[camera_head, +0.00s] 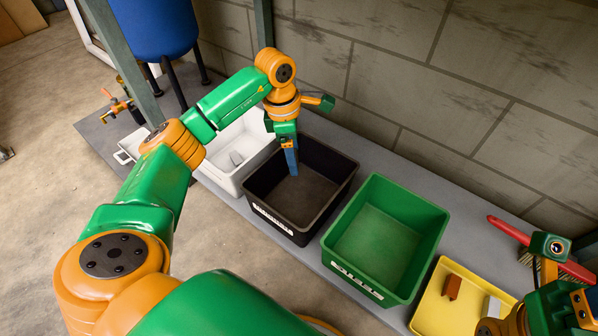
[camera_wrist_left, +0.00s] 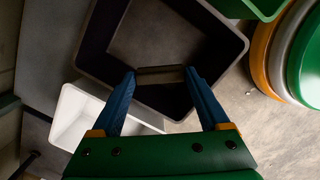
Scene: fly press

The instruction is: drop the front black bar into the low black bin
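My left gripper (camera_head: 292,168) points down over the low black bin (camera_head: 262,207), its blue fingers reaching the bin's opening. In the left wrist view the gripper (camera_wrist_left: 160,73) has its fingers apart, with a dark bar (camera_wrist_left: 160,70) spanning between their tips. The bar lies over the inside of the black bin (camera_wrist_left: 92,62). In the head view the bar cannot be made out behind the fingers. My right gripper (camera_head: 582,305) is at the lower right edge, partly cut off, and its opening is unclear.
A white bin (camera_head: 213,172) stands left of the black bin and a green bin (camera_head: 340,262) right of it. A yellow tray (camera_head: 432,318) holds a brown block (camera_head: 452,287) and a pale block (camera_head: 490,307). A red-handled brush (camera_head: 515,236) lies near the wall.

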